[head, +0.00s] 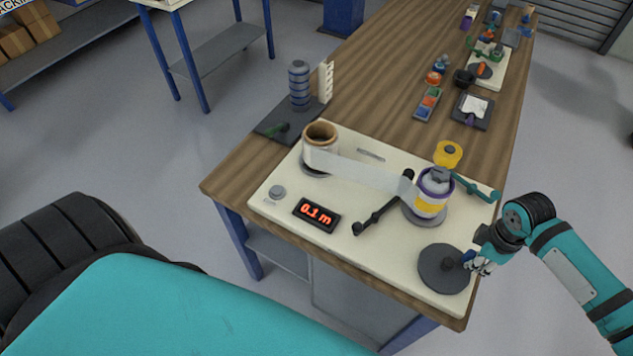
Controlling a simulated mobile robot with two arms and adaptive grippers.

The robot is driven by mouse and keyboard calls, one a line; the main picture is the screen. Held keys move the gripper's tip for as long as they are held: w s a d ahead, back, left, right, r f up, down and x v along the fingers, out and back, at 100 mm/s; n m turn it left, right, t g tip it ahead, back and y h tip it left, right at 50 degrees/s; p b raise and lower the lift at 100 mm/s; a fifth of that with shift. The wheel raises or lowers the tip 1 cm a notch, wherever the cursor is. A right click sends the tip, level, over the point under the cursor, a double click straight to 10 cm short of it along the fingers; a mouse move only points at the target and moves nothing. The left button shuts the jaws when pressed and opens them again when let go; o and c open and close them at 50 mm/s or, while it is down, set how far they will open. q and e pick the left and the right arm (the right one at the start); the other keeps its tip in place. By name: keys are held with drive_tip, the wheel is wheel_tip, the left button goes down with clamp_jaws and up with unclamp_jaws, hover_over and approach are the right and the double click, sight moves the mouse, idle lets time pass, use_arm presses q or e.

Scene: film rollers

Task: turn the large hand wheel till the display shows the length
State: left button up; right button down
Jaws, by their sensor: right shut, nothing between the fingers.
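The large hand wheel (437,271) is a dark grey disc at the front right corner of the cream machine board (270,180). A small knob stands up near its right edge. My right gripper (474,266) is shut at that knob, with nothing seen held between its fingers; whether it touches the knob is hard to tell. The display (317,215) reads "0.1 m" in red digits. A pale film strip (360,173) runs from the brown-cored roll (320,150) to the purple and yellow roll (433,192). My left gripper is out of view.
A dark lever arm (382,214) lies between the display and the right roll. A teal lever (476,188) and a yellow knob (448,153) are behind the wheel. Blue-grey stacked rings (299,86) stand at the back left. Several small items lie farther along the wooden table (375,80).

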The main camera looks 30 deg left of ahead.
drive_tip(key=shift+w+a, duration=0.5)
drive_tip(key=shift+w, duration=0.05)
drive_tip(key=shift+w+a, duration=0.1)
